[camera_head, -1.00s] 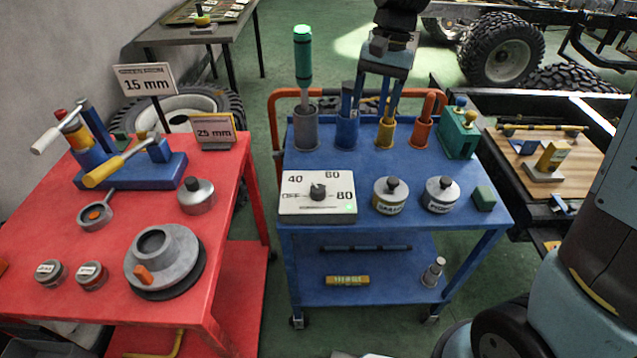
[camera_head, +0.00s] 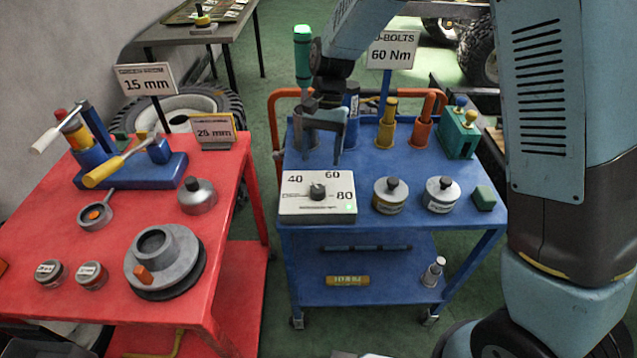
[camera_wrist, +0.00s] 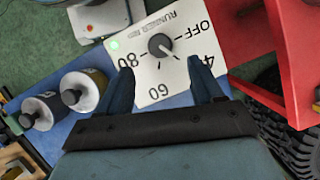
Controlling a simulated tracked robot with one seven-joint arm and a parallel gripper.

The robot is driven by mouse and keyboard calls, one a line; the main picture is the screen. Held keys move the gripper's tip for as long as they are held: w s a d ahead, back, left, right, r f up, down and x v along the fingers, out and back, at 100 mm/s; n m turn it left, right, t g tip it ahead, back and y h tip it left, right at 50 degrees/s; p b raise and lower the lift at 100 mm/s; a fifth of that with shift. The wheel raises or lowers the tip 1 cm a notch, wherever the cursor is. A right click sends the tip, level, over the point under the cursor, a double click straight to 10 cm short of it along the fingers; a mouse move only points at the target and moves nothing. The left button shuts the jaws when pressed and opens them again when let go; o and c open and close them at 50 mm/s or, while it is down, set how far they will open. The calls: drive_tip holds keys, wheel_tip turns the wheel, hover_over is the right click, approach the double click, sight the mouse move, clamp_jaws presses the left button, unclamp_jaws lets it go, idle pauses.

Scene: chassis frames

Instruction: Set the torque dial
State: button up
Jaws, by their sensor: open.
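The torque dial is a black knob (camera_head: 317,191) on a white panel (camera_head: 300,208) at the front left of the blue cart. The panel shows 40, 60 and 80, with a small green light at its lower right. In the wrist view the knob (camera_wrist: 160,45) lies ahead of and between the fingertips, and the panel also shows OFF. My gripper (camera_head: 322,160) is open and empty, above and just behind the panel, apart from the knob. In the wrist view its two fingers (camera_wrist: 163,75) are spread. A sign (camera_head: 393,50) behind the cart reads 60 Nm.
Two lidded tins (camera_head: 389,203) (camera_head: 440,203) and a green block (camera_head: 484,199) stand right of the panel. Several coloured holders with tools line the cart's back. A red table (camera_head: 225,235) stands to the left, with a gap between.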

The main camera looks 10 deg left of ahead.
sight(318, 188)
drive_tip(key=x, duration=0.8)
drive_tip(key=shift+f, duration=0.1)
drive_tip(key=c, duration=1)
